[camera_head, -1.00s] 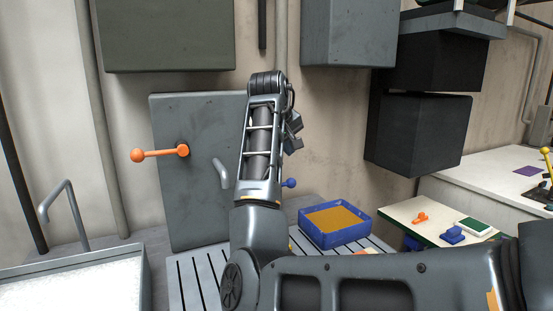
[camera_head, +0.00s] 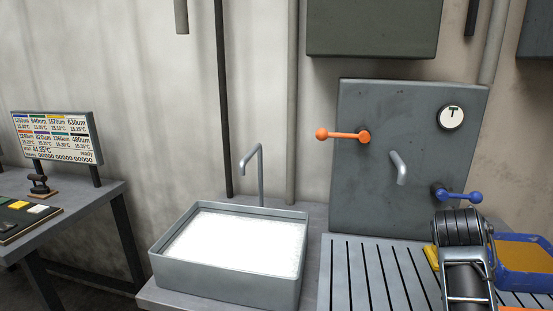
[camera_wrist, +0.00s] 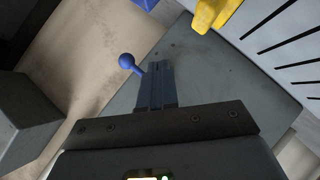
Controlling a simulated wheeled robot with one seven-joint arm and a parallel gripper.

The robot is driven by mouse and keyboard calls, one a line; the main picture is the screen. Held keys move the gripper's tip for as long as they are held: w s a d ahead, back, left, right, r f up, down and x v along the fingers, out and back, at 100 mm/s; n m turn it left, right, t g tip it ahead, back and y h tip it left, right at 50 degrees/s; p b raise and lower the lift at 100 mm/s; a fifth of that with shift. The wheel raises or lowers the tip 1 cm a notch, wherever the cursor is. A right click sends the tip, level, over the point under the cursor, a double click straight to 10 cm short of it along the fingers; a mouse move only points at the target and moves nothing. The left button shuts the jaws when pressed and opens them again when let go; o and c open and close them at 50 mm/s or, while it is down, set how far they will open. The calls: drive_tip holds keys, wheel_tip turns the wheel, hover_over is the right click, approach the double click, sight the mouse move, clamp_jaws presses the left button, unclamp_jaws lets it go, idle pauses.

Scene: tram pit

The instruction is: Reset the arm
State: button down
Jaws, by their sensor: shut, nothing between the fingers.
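In the wrist view, my gripper (camera_wrist: 156,88) is shut and empty, its two fingers together. A blue ball-ended lever (camera_wrist: 128,62) shows just beside the fingers; I cannot tell whether they touch. In the head view, part of my arm stands at the lower right, below the blue lever (camera_head: 458,195); my fingertips cannot be made out there. The grey wall panel (camera_head: 367,205) carries this lever, an orange ball-ended lever (camera_head: 345,135), a grey spout (camera_head: 399,168) and a round gauge (camera_head: 451,117).
A slatted bench (camera_head: 372,285) lies below the panel, with a yellow object (camera_head: 431,257) and a blue tray (camera_head: 540,279). A grey basin (camera_head: 225,283) of white material stands left. Further left is a display (camera_head: 57,137) on a table. Wall boxes (camera_head: 372,25) hang above.

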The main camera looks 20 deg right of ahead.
drive_tip(key=s+a+f+n+t, duration=0.1)
drive_tip(key=s+a+f, duration=0.1)
drive_tip(key=a+f, duration=0.1)
drive_tip(key=s+a+f+n+t+y, duration=0.1)
drive_tip(key=s+a+f+t, duration=0.1)
drive_tip(key=a+f, duration=0.1)
drive_tip(key=s+a+f+n+t+y, duration=0.1)
drive_tip(key=s+a+f, duration=0.1)
drive_tip(key=a+f, duration=0.1)
drive_tip(key=shift+s+a+f, duration=0.2)
drive_tip(key=shift+a, duration=0.25)
drive_tip(key=shift+s+a+f, duration=0.2)
drive_tip(key=shift+a, duration=0.25)
drive_tip(key=s+a+f+n+t+y, duration=0.15)
drive_tip(key=s+a+y, duration=0.25)
drive_tip(key=s+a, duration=0.55)
drive_tip(key=s+a+f+t+y, duration=0.1)
drive_tip(key=s+a+t+y, duration=0.2)
drive_tip(key=s+a, duration=0.65)
drive_tip(key=s+a+r+m+y, duration=0.2)
drive_tip(key=s+a+r, duration=0.4)
drive_tip(key=s, duration=0.5)
drive_tip(key=shift+a+r+m, duration=0.2)
drive_tip(key=shift+r+m, duration=0.45)
drive_tip(key=shift+r, duration=0.15)
drive_tip(key=shift+s+d+t, duration=0.1)
drive_tip(key=shift+t, duration=0.15)
